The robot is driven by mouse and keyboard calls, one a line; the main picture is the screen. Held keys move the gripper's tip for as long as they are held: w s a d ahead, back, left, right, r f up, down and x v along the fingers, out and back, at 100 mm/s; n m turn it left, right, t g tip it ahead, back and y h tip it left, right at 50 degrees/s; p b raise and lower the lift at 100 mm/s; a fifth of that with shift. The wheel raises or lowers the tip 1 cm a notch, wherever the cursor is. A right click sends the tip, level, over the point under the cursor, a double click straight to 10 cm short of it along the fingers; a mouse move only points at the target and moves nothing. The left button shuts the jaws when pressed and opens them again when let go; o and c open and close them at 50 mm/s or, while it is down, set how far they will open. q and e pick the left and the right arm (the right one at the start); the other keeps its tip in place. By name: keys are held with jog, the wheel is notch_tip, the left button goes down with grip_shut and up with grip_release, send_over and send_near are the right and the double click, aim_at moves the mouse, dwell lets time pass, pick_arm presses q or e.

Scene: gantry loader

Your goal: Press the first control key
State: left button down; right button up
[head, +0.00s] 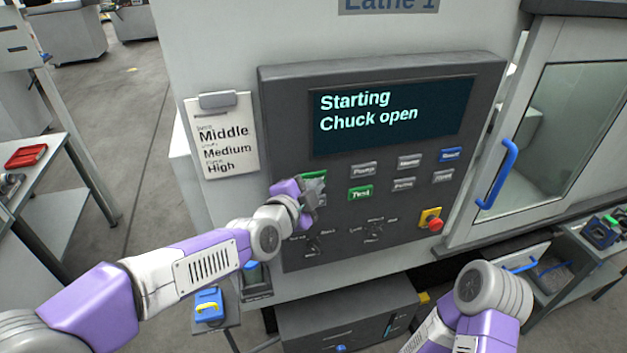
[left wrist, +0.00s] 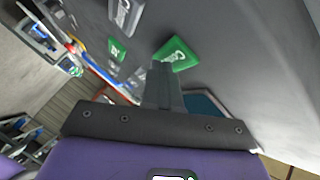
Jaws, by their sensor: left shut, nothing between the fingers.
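The control panel (head: 275,120) of the lathe has a screen (head: 390,115) reading "Starting" and "Chuck open". Below the screen are rows of keys. A green key (head: 314,176) at the upper left of the rows is partly hidden by my left gripper (head: 312,200). In the left wrist view, the shut fingertips of my left gripper (left wrist: 163,72) are at the edge of this green key (left wrist: 178,54); I cannot tell whether they touch it. The left gripper holds nothing. My right forearm shows at the bottom right, but its gripper is not visible.
Other keys include a green "Test" key (head: 360,193) and a blue key (head: 450,154). A red emergency button (head: 434,224) is at the panel's lower right. Two selector knobs sit below the keys. A note sheet (head: 225,140) hangs left. A door with a blue handle (head: 497,175) is right.

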dwell(0.4)
pick_arm(q)
jog(key=shift+s+d+p, duration=0.2)
jog(key=shift+s+p, duration=0.45)
jog(key=shift+s, duration=0.05)
jog(key=shift+s+d+p, duration=0.25)
jog(key=shift+s+p, duration=0.25)
jog(key=shift+s, duration=0.3)
jog(key=shift+s+d+p, duration=0.3)
jog(key=shift+s+p, duration=0.25)
jog(key=shift+s, duration=0.25)
jog(key=shift+s+d+p, duration=0.25)
jog(key=shift+s+p, duration=0.25)
jog(key=shift+s, duration=0.3)
jog(key=shift+f, duration=0.1)
